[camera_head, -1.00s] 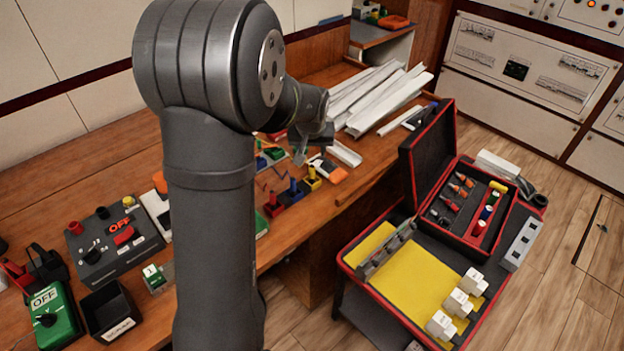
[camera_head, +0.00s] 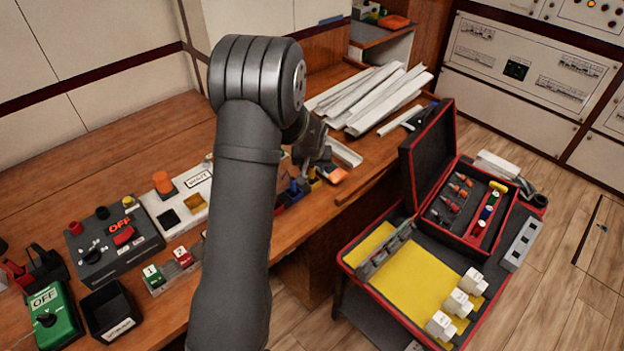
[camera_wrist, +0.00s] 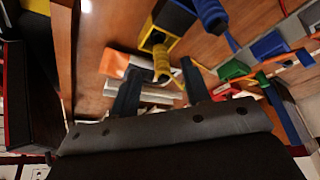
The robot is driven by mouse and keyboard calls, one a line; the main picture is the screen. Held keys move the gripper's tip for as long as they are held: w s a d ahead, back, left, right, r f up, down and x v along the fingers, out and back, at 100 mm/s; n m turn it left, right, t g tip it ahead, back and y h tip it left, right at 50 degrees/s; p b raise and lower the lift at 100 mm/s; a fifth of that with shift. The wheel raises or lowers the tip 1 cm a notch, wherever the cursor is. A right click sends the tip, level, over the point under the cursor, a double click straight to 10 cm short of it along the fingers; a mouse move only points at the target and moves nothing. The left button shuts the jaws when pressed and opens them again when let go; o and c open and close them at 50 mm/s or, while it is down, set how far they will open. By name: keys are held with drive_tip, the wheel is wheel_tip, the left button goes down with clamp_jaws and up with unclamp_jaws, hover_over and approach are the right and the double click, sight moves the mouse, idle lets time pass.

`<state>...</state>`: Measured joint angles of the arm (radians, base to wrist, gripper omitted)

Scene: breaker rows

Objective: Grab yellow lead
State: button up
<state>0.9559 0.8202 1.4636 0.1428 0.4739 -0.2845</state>
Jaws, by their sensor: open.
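The yellow lead (camera_wrist: 161,64) shows in the wrist view as a ribbed yellow plug by a yellow-framed black socket block (camera_wrist: 157,38). In the head view only a little yellow (camera_head: 315,182) shows below my gripper (camera_head: 312,162). In the wrist view my gripper (camera_wrist: 159,76) is open, one dark finger on each side of the plug's line. The plug's end lies between the fingertips. I cannot tell whether they touch it. A blue lead (camera_wrist: 210,14) stands beside the yellow one.
Blue (camera_wrist: 268,45) and green (camera_wrist: 233,70) blocks lie to the right in the wrist view. An orange piece (camera_head: 336,175) lies close to my gripper. White trunking strips (camera_head: 375,95) lie behind. An open red-edged case (camera_head: 408,170) stands to the right.

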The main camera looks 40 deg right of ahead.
sight(312, 170)
drive_tip(key=x, duration=0.4)
drive_tip(key=shift+w+d, duration=0.15)
drive_tip(key=shift+w, duration=0.1)
clamp_jaws()
drive_tip(key=shift+r, duration=0.1)
